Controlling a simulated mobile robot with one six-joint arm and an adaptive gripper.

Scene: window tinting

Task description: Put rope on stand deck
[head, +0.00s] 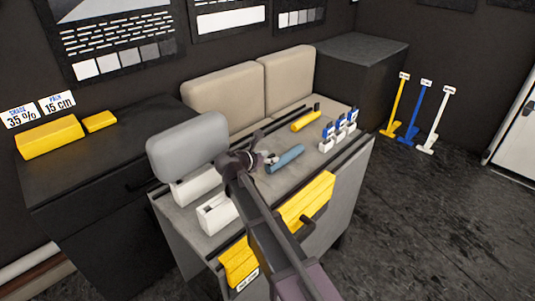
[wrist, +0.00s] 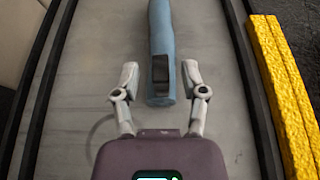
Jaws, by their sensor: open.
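A blue roll (head: 285,158) lies on the grey stand deck (head: 250,183); it is the most rope-like thing I see, but I cannot be sure it is the rope. In the wrist view the blue roll (wrist: 161,50) has a black patch near its closer end. My gripper (head: 268,160) is just beyond the roll's left end in the head view. In the wrist view my gripper (wrist: 160,75) is open, with one finger on each side of the roll's closer end and visible gaps. The deck (wrist: 90,80) runs between black rails. I cannot tell the gripper's height.
A yellow roll (head: 306,121) lies farther back on the deck. White holders with blue items (head: 340,130) stand at its right. White open boxes (head: 216,212) and a grey cushion (head: 188,145) are at the left. Yellow strips (head: 306,201) line the front edge.

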